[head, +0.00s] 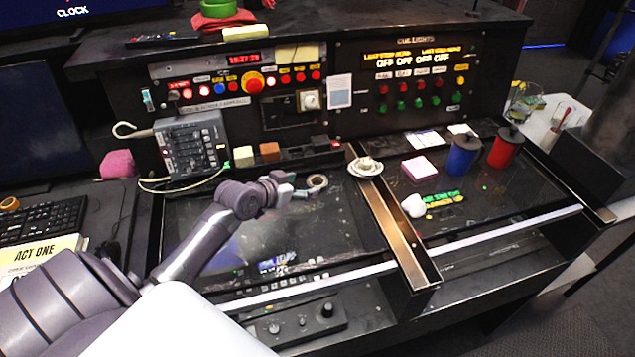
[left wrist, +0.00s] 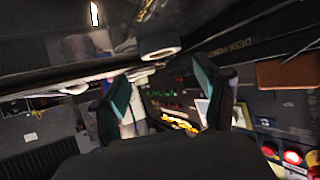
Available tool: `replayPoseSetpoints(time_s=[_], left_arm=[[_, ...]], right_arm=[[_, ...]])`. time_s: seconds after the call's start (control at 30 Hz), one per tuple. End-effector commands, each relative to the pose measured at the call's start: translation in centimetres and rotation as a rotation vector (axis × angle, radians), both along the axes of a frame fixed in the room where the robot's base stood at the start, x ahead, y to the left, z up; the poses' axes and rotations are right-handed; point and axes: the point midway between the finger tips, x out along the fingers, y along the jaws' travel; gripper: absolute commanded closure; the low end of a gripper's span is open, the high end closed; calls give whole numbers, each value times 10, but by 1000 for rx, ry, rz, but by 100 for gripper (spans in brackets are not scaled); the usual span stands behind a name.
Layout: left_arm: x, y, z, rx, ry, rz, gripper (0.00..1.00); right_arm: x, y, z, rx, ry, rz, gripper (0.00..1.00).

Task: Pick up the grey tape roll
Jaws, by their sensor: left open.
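The grey tape roll (head: 317,183) lies on the dark glass desk surface, left of the wooden-edged divider in the head view. In the left wrist view the tape roll (left wrist: 160,46) shows just beyond the gap between my fingers, with its pale round side in view. My left gripper (head: 285,187) is close to the roll, on its left in the head view. In the left wrist view the left gripper (left wrist: 165,95) has its two fingers spread wide with nothing between them. My right gripper is not in view.
A metal-topped divider (head: 401,235) crosses the desk to the right of the roll. A small white dish (head: 365,167) sits on its far end. A grey mixer box (head: 190,146), a yellow block (head: 243,156) and an orange block (head: 269,151) stand behind the gripper.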

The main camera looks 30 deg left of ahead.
Motion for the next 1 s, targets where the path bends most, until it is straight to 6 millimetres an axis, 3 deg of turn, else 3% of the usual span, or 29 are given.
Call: replayPoseSetpoints(time_s=[0.37,0.6,0.87,1.0], left_arm=[[31,-2,-15,-3,1,-1,26],[54,-4,-30,-2,1,-1,26],[55,-4,-32,1,1,-1,26],[55,-4,-32,1,1,-1,50]], right_arm=[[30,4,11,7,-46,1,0],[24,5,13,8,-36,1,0],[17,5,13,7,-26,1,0],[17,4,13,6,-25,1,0]])
